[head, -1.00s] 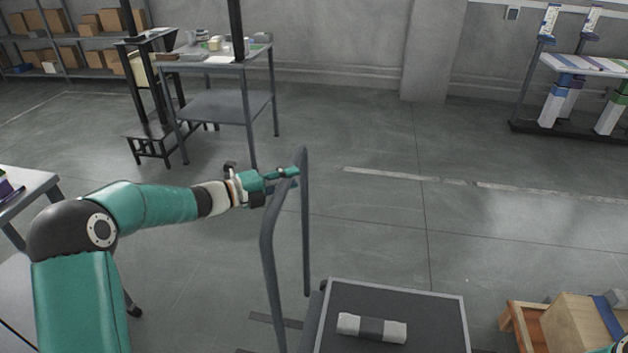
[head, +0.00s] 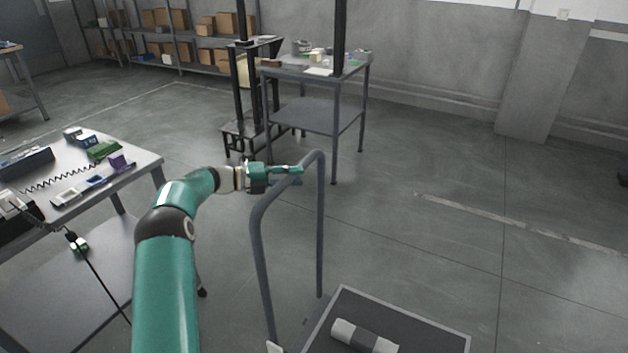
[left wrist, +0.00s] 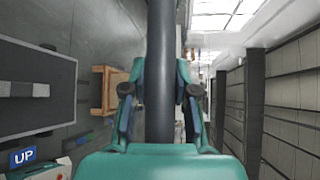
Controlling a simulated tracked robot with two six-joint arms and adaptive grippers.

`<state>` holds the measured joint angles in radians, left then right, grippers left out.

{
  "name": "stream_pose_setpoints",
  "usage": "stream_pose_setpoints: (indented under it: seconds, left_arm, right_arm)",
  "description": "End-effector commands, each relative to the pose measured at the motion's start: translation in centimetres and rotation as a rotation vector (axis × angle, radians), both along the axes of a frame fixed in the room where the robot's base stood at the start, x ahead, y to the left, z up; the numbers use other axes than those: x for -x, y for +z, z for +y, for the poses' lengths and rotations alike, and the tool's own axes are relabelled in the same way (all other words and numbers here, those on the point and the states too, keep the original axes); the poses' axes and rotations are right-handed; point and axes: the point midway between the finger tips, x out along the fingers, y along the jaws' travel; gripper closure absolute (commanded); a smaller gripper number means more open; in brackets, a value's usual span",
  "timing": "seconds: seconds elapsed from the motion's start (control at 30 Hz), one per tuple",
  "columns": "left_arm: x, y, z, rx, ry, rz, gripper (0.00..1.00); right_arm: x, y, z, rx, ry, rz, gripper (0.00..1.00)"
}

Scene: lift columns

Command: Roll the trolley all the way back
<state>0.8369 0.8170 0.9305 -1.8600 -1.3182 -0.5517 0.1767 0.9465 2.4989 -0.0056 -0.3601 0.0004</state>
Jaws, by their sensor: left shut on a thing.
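The trolley has a dark flat deck with a pale rim (head: 440,327) at the bottom of the head view and an upright grey tube handle (head: 321,230) at its left end. A white and grey roll (head: 364,336) lies on the deck. My left gripper (head: 288,170) is shut on the handle's top bar. In the left wrist view the bar (left wrist: 160,75) runs between the two fingers, and the deck (left wrist: 40,85) shows at the left. My right gripper is not in view.
A workbench (head: 150,162) with small devices stands at the left. A grey table (head: 310,72) and a black stand (head: 240,95) are beyond the handle. Shelves with boxes (head: 165,50) line the back. The floor at the right (head: 450,240) is open. A wooden crate (left wrist: 108,88) shows near the deck in the wrist view.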

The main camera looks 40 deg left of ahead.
Motion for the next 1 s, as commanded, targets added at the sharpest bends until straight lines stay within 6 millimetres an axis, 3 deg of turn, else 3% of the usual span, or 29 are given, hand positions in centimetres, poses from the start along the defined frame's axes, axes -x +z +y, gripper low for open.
stream_pose_setpoints:
  seconds: [0.43,0.47,0.6,1.0]
  left_arm:
    - [0.7,-0.2,1.5,-0.001,0.023,0.004,1.0]
    - [0.7,-0.2,1.5,-0.001,0.023,0.004,0.71]
    - [0.7,-0.2,1.4,-0.002,0.022,0.002,0.47]
    - [1.1,0.1,1.6,-0.002,0.019,0.0,0.46]
  right_arm:
    - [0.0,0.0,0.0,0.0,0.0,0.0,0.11]
    - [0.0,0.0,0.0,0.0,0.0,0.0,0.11]
    - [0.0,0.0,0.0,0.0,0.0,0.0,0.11]
    - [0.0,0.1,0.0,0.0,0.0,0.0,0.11]
